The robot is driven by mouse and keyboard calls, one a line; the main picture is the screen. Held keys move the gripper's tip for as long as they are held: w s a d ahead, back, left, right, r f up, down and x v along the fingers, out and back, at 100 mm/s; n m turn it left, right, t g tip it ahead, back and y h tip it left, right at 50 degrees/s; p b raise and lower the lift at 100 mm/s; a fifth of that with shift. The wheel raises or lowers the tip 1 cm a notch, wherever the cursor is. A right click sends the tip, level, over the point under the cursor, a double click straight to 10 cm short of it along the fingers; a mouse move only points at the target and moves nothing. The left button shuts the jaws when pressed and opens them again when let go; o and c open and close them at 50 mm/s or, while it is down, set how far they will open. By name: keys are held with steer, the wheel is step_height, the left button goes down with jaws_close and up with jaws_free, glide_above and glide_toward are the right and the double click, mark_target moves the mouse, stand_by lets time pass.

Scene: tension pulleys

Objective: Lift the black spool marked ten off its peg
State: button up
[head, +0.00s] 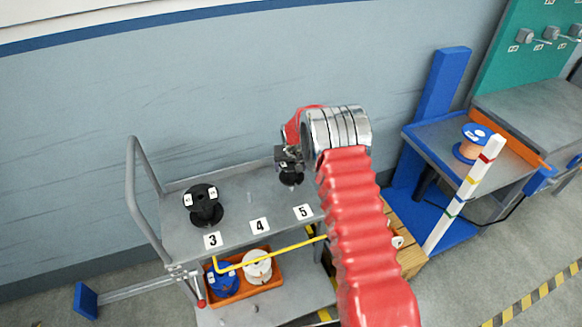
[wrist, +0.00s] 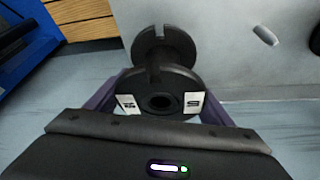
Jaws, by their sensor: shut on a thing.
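A black spool (wrist: 160,85) with two white labels fills the middle of the wrist view; I cannot read its marks surely. My gripper (wrist: 160,102) is shut on it, with a purple finger on either side of its near flange. In the head view my gripper (head: 288,157) is over the back right of the grey cart, and the black spool (head: 291,177) shows just below it. I cannot tell how far the spool's lower end is from the cart top or its peg. Another black spool (head: 203,205) stands behind label 3.
The grey cart top (head: 235,205) carries labels 3, 4 and 5. A bare grey peg (wrist: 265,35) shows in the wrist view. An orange bin (head: 267,285) below holds a blue and a white spool. A striped post (head: 465,195) and blue stand (head: 445,110) are right.

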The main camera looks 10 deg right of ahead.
steer(key=shift+r, duration=1.7)
steer(key=shift+r, duration=0.1)
steer(key=shift+r, duration=1.4)
steer(key=shift+r, duration=0.15)
steer(key=shift+r, duration=1.85)
